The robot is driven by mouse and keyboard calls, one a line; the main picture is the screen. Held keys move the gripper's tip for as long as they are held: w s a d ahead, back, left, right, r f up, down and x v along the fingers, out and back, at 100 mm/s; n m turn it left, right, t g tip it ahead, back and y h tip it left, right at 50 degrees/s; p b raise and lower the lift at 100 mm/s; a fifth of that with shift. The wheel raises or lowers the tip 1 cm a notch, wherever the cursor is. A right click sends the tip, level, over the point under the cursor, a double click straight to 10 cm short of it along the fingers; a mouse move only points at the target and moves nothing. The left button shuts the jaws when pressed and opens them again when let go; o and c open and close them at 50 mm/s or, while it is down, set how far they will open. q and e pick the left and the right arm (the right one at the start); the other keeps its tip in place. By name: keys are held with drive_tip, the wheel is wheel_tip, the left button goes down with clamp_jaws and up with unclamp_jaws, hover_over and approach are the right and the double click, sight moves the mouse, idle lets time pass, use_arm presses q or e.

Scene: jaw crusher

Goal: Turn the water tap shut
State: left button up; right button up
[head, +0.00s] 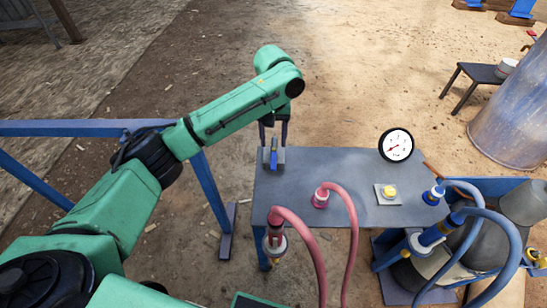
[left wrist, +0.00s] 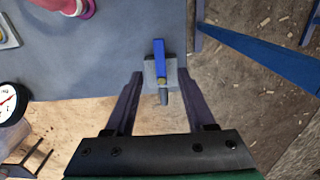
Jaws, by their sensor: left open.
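The water tap has a blue lever handle (head: 273,160) on a grey mount at the back left corner of the grey table. In the left wrist view the tap handle (left wrist: 159,48) runs straight up the picture from a grey square plate (left wrist: 150,74). My left gripper (head: 273,143) is open and points down over the tap. In the left wrist view its two fingers (left wrist: 161,75) stand on either side of the plate, with a gap to the handle on both sides. Nothing is held. My right gripper is not in view.
The grey table (head: 340,165) also bears a pressure gauge (head: 396,146), a yellow button (head: 389,191) and pink hose fittings (head: 321,198). Blue hoses (head: 483,212) and machinery crowd the right. A blue frame rail (head: 60,128) lies left of the table.

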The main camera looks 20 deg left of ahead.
sight(273, 162)
use_arm(q)
wheel_tip(273, 162, down, 8)
drive_tip(key=shift+f+b, duration=0.1)
drive_tip(key=shift+b, duration=0.25)
clamp_jaws()
idle(1.1)
